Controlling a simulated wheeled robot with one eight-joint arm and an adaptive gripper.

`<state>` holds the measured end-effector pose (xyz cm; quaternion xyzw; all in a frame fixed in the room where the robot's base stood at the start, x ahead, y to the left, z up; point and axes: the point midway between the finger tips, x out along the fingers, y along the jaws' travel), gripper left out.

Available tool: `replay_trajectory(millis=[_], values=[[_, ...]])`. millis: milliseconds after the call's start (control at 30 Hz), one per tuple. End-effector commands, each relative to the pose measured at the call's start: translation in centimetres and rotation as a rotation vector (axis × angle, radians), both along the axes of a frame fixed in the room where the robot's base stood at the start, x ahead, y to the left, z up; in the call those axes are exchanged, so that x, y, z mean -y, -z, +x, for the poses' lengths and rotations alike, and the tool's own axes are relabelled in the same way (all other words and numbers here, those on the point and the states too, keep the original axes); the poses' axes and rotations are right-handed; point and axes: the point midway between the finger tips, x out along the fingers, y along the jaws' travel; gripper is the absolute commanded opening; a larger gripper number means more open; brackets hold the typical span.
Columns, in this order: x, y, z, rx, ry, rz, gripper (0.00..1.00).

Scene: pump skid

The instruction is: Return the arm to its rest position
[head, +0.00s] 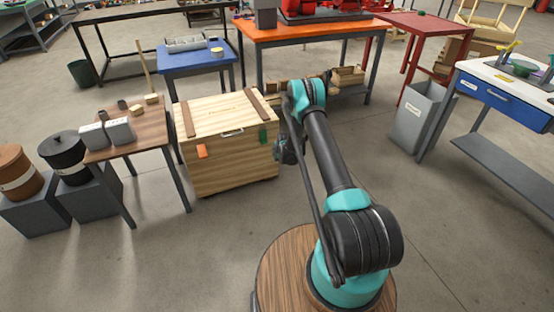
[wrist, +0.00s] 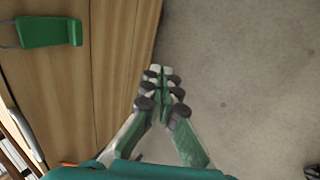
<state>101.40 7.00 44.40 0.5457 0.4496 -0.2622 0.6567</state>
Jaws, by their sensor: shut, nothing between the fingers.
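My gripper (wrist: 160,80) is shut and empty in the wrist view, its fingertips together, pointing down beside the wooden crate with bare floor to the right. In the head view my arm reaches forward from its round base, and the gripper (head: 287,152) hangs at the crate's right side, partly hidden by my own arm. The wooden crate (head: 215,160) stands closed on the floor, with dark straps, a metal handle and orange and green tags. Its green tag (wrist: 48,32) shows at the upper left of the wrist view. I cannot tell whether the gripper touches the crate.
An orange-topped workbench (head: 310,33) stands behind the crate, with a blue table (head: 195,62) to its left. A small brown table (head: 140,132) stands left of the crate. A grey bin (head: 418,115) and a white-topped bench (head: 490,75) stand right. Open floor lies between.

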Motion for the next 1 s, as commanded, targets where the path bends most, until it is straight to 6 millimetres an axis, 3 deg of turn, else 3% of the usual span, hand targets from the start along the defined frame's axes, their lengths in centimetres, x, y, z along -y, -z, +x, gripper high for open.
replay_trajectory(millis=[267, 367, 467, 667, 1000], values=[[0.1, -0.1, 0.0, 0.000, 0.002, 0.001, 0.00], [0.2, -1.2, -0.1, -0.004, 0.021, 0.009, 0.00], [0.6, -3.7, -0.3, -0.014, 0.070, 0.028, 0.00], [1.9, -11.3, -1.9, -0.047, 0.229, 0.094, 0.00], [4.1, -23.3, -7.7, -0.101, 0.516, 0.210, 0.00]])
